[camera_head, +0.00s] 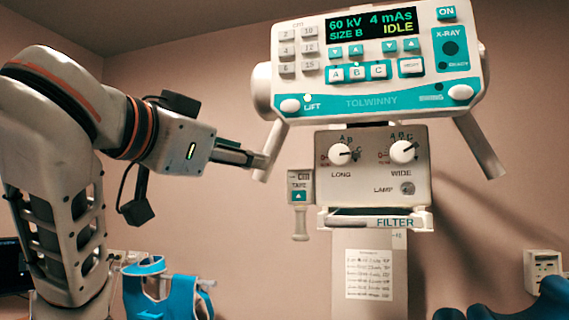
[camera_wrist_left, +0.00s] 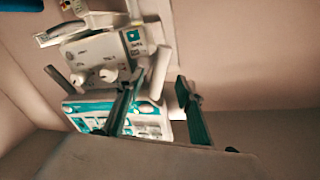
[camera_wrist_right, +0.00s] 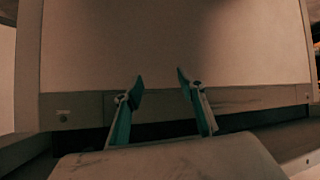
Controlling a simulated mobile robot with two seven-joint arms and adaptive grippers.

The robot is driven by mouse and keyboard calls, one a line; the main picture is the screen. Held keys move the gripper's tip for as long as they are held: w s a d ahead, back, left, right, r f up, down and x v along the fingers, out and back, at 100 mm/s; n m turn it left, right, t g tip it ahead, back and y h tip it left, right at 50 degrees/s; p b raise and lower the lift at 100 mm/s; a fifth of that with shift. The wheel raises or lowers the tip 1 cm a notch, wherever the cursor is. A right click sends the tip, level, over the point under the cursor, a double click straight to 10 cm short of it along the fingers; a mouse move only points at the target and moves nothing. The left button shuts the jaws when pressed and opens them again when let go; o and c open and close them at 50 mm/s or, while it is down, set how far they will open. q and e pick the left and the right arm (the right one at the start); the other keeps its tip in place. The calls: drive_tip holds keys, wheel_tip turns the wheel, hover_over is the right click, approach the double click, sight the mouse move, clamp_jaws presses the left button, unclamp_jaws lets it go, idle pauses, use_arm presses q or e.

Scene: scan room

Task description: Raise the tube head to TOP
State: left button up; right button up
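The tube head (camera_head: 375,103) is a white and teal console reading "60 kV 4 mAs SIZE B IDLE", with a LIFT button (camera_head: 290,105) at its lower left. A left handle (camera_head: 273,140) and a right handle (camera_head: 480,145) slant down from it. My left gripper (camera_head: 258,160) is at the lower end of the left handle. In the left wrist view, my left gripper's fingers (camera_wrist_left: 157,92) are apart, with the handle (camera_wrist_left: 159,72) showing between them; contact cannot be told. My right gripper (camera_wrist_right: 160,82) is open and empty, before a pale panel (camera_wrist_right: 175,45).
Below the console hangs a collimator box (camera_head: 375,170) with LONG and WIDE knobs, a FILTER rail (camera_head: 390,222) and a TAPE unit (camera_head: 300,190). Blue items (camera_head: 165,290) sit at lower left. A wall box (camera_head: 543,270) is at lower right.

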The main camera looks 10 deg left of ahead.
sight(268, 177)
use_arm(q)
drive_tip(key=p+x, duration=0.2)
drive_tip(key=x, duration=0.4)
drive_tip(key=shift+w+d, duration=0.1)
drive_tip(key=shift+w, duration=0.25)
drive_tip(key=shift+w+d, duration=0.2)
drive_tip(key=shift+w, duration=0.5)
drive_tip(key=shift+s, duration=0.1)
clamp_jaws()
drive_tip(key=shift+r, duration=0.15)
use_arm(e)
drive_tip(key=shift+s+d+f+g+h, duration=0.3)
drive_tip(key=shift+s+d+f+g, duration=0.1)
drive_tip(key=shift+s+d+f, duration=0.45)
